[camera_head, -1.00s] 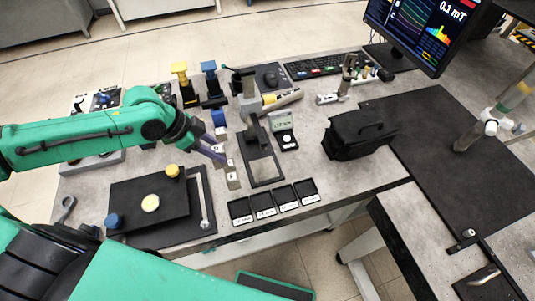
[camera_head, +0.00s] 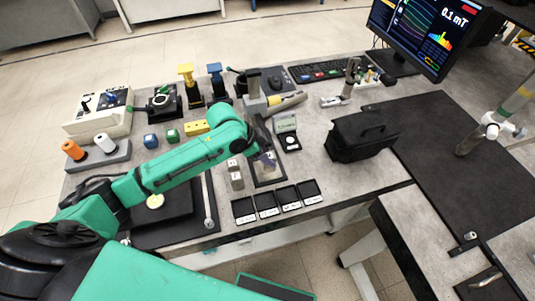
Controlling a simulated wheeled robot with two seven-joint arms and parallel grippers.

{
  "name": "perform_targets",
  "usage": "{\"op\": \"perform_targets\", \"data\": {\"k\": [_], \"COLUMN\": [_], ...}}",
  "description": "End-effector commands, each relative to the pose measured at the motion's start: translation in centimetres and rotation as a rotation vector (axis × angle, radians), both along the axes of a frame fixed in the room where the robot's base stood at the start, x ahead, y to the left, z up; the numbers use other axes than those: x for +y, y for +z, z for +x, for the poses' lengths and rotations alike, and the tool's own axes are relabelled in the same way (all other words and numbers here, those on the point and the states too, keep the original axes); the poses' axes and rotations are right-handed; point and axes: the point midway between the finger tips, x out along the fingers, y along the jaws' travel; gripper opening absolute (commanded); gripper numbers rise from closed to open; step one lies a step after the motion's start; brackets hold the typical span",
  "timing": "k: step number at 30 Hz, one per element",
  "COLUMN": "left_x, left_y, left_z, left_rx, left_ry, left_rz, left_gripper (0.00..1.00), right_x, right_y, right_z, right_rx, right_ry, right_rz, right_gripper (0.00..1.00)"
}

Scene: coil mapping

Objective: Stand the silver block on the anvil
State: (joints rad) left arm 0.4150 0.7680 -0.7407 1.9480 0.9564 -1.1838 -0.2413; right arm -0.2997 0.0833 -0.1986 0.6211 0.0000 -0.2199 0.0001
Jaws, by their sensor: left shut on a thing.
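My left gripper (camera_head: 266,161) is shut and is over the black plate of the measuring stand (camera_head: 257,105). The silver block (camera_head: 269,157) appears to be between its fingers, small and partly hidden by them. The anvil on the plate is largely hidden by the gripper, and I cannot tell whether the block touches it. Two other pale metal blocks (camera_head: 236,181) stand in a row just left of the plate. My right gripper is not in view.
A small display gauge (camera_head: 287,131) and a black bag (camera_head: 361,135) stand to the right. Several labelled black trays (camera_head: 287,198) lie in front.

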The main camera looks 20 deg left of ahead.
Motion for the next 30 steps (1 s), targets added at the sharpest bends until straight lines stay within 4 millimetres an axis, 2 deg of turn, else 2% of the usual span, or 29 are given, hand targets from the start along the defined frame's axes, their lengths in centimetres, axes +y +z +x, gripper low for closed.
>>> {"op": "perform_targets", "data": {"k": [6, 7, 9, 21, 26, 30], "left_x": [0.1, 0.1, 0.1, 0.4, 1.6, 3.1], "left_y": [-0.1, -0.2, -0.2, 0.4, 2.8, 5.8], "left_z": [0.0, 0.0, 0.0, -0.1, -0.9, -1.8], "left_rx": [-0.001, -0.001, -0.001, -0.001, -0.003, -0.005], "left_ry": [0.000, 0.000, 0.000, 0.002, -0.001, 0.001], "left_rz": [0.000, 0.000, 0.000, 0.001, 0.004, 0.004], "left_gripper": [0.00, 0.50, 0.72, 0.72, 0.72, 0.72], "right_x": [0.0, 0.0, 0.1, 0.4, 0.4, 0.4], "right_y": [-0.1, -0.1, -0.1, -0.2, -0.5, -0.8], "right_z": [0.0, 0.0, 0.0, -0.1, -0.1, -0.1], "right_rx": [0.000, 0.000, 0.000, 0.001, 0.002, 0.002], "right_ry": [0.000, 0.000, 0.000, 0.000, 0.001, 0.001], "right_rz": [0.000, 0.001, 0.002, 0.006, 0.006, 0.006], "right_gripper": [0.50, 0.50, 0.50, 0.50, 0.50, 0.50]}}
